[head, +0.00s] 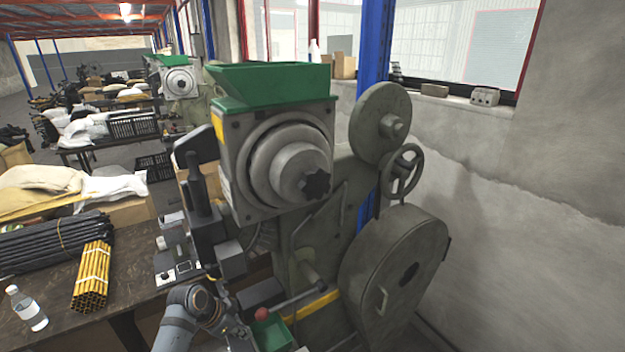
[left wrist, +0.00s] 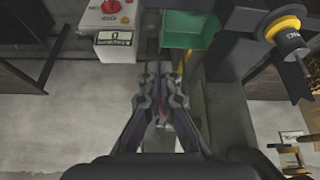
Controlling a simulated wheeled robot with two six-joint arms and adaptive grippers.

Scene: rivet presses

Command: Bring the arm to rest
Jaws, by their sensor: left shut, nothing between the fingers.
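My left arm comes in from the bottom of the head view, and its gripper (head: 236,335) is low in front of the rivet press (head: 310,235). In the left wrist view the two fingers of the left gripper (left wrist: 160,70) are together with nothing held between them. They point toward a small green tray (left wrist: 190,32), which also shows in the head view (head: 274,332). I cannot tell whether the fingertips touch it. My right gripper is in neither view.
A control box with a red button (left wrist: 111,7) is left of the fingers, and a yellow-and-black spool part (left wrist: 285,30) is at right. A table (head: 75,275) at left bears black rods (head: 50,245), yellow tubes (head: 92,278) and a bottle (head: 27,307). Bare floor (left wrist: 60,125) shows below.

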